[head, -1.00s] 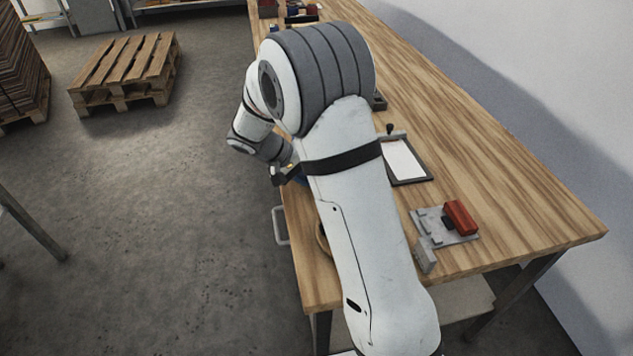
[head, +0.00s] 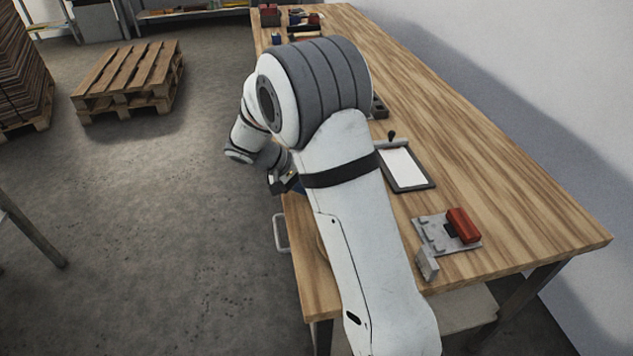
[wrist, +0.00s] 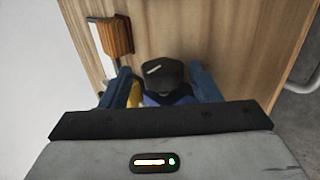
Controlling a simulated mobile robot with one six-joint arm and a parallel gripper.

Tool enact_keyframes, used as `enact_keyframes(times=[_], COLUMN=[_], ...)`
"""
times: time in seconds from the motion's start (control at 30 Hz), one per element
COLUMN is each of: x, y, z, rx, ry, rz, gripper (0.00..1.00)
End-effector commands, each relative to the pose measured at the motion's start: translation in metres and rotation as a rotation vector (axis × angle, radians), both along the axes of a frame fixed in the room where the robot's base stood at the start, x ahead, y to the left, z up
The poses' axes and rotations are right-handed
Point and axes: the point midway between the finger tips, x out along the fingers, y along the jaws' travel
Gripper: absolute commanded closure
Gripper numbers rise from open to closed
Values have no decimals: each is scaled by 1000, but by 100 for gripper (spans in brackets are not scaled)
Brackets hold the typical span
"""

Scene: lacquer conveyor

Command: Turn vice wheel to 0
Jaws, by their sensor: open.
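In the wrist view a dark rounded knob (wrist: 166,73) with a short white mark, seemingly the vice wheel, lies between my two blue fingers. My gripper (wrist: 160,76) is open, with one finger on each side of the knob. I cannot tell whether either finger touches it. A blue body (wrist: 168,98) shows just below the knob, partly hidden by the gripper's dark edge. In the head view my arm covers the vice, and only the side of my gripper (head: 284,180) shows at the bench's left edge.
The wooden bench (head: 520,205) is clear along its right side. A clipboard (head: 405,167) and a grey plate (head: 436,236) with a red block (head: 463,225) lie right of my arm. A yellow piece (wrist: 134,93) shows beside the left finger. A pallet (head: 130,80) stands on the floor.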

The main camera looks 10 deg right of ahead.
Motion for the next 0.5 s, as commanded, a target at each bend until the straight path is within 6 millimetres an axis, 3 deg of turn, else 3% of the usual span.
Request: enact_keyframes(times=[0.33, 0.5], x=[-1, 0], y=[2, 11], z=[-2, 10], rx=[5, 4], ry=[4, 1], rz=[1, -1], gripper=[38, 38])
